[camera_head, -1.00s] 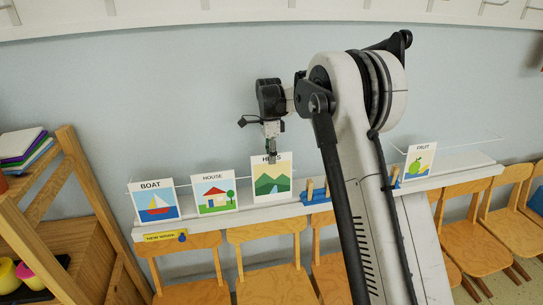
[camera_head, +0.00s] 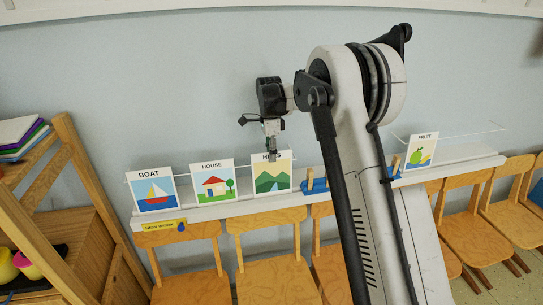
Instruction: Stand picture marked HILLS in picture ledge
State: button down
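The HILLS picture (camera_head: 271,180), with green hills and a light yellow sky, is upright at the ledge, right of the HOUSE picture. Its lower edge is level with the row of pictures and appears to be at the ledge. My gripper (camera_head: 271,157) points down and is shut on its top edge, covering part of the HILLS label. The white picture ledge (camera_head: 250,203) runs along the wall with a clear front lip. Whether the lower edge is fully seated behind the lip is too small to tell.
The BOAT picture (camera_head: 154,191) and HOUSE picture (camera_head: 213,181) stand to the left. A blue holder (camera_head: 315,190) with wooden pegs is just right of HILLS. The FRUIT picture (camera_head: 421,151) stands farther right. Wooden chairs (camera_head: 269,233) line the front below; a wooden shelf (camera_head: 75,190) is at left.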

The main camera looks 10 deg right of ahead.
jog(key=c, duration=1.8)
grip_release()
jog(key=shift+c, duration=0.2)
jog(key=shift+o, duration=1.3)
jog(key=shift+r, duration=0.15)
notch_tip(320, 180, up, 7)
jog(key=w+p, duration=0.1)
jog(key=p, duration=0.1)
jog(key=shift+p, duration=0.35)
